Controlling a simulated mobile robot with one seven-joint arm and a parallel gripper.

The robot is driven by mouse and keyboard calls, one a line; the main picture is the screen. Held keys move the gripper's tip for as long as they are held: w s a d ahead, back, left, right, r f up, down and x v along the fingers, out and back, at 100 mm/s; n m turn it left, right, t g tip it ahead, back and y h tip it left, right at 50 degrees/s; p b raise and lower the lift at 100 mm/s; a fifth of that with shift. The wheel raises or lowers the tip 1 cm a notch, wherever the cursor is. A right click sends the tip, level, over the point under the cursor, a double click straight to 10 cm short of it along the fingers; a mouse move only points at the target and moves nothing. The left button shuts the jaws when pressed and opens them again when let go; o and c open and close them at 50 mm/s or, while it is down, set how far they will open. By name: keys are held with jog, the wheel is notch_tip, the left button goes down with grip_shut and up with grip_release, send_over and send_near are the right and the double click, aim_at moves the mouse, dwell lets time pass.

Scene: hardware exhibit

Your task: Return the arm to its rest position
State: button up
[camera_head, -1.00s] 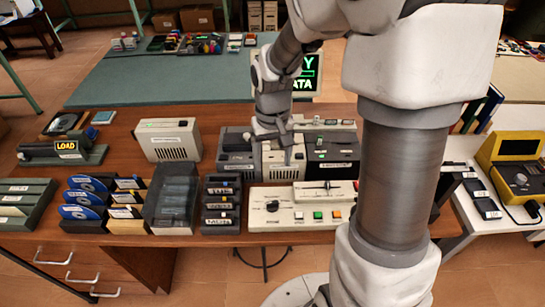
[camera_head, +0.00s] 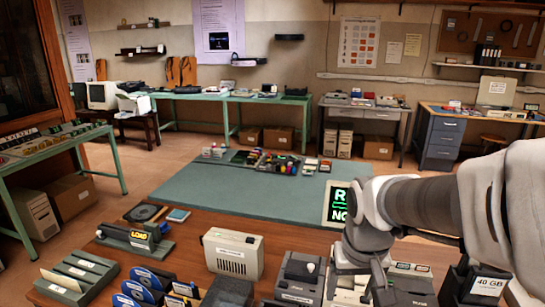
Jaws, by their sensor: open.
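My arm reaches in from the right edge, its white and grey links bending down at the wrist. The fingertips are small and partly lost against the devices below. The arm hides part of the devices and the desk's right side.
A beige box (camera_head: 233,254) and a grey device (camera_head: 299,277) stand left of my gripper. A green-lettered sign (camera_head: 340,204) stands behind it. A black box labelled 40 GB (camera_head: 487,284) is at right. A green mat (camera_head: 225,187) lies beyond, largely bare.

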jog(key=s+r+t, duration=0.3)
jog(key=s+r, duration=0.4)
jog(key=s, duration=0.3)
jog(key=shift+a, duration=0.15)
dwell(0.8)
